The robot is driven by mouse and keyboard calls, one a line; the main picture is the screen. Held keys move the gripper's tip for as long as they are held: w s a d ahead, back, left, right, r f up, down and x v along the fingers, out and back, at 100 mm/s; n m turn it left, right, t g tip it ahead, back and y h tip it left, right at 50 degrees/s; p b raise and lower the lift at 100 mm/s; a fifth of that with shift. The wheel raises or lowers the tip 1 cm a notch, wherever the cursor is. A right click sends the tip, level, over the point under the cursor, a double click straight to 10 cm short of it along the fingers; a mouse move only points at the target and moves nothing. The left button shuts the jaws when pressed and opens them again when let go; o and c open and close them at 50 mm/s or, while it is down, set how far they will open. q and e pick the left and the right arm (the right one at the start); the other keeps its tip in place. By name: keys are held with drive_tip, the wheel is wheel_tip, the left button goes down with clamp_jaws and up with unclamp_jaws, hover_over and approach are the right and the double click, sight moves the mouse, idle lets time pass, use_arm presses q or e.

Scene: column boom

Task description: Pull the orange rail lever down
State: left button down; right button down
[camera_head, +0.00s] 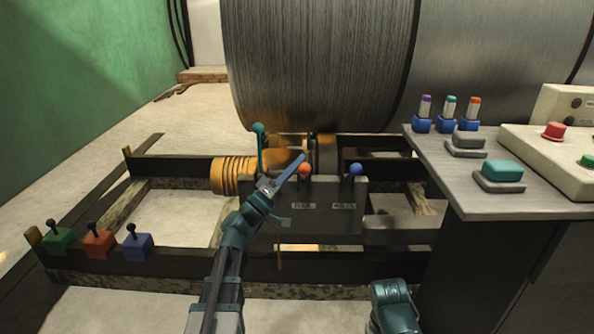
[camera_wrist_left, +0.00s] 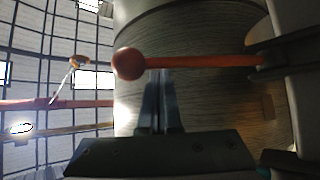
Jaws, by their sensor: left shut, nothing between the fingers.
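The orange lever shows in the head view as an orange ball knob (camera_head: 305,169) on top of the grey control box (camera_head: 335,212). In the left wrist view its ball (camera_wrist_left: 129,63) is at the left end of a reddish rod (camera_wrist_left: 205,61) that runs right to a dark mount. My left gripper (camera_head: 301,157) is shut and empty, right beside the orange knob. In the left wrist view its closed fingertips (camera_wrist_left: 161,73) are at the rod, just right of the ball; I cannot tell if they touch. My right gripper is not in view.
A blue-knobbed lever (camera_head: 356,169) stands right of the orange one, and a teal lever (camera_head: 259,143) stands left. A big metal drum (camera_head: 320,65) is behind. A grey table (camera_head: 465,190) with switches and buttons is at right. Small levers sit on the left rail.

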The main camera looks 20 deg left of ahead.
use_arm(q)
drive_tip(key=shift+s+d+f+m+h+b, duration=0.2)
drive_tip(key=shift+s+f+m+h+b, duration=0.15)
drive_tip(key=shift+s+f+b, duration=0.35)
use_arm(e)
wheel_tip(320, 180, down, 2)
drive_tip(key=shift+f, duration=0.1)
use_arm(q)
drive_tip(key=shift+s+d+f, duration=0.1)
drive_tip(key=shift+s+f, duration=0.05)
drive_tip(key=shift+s, duration=0.05)
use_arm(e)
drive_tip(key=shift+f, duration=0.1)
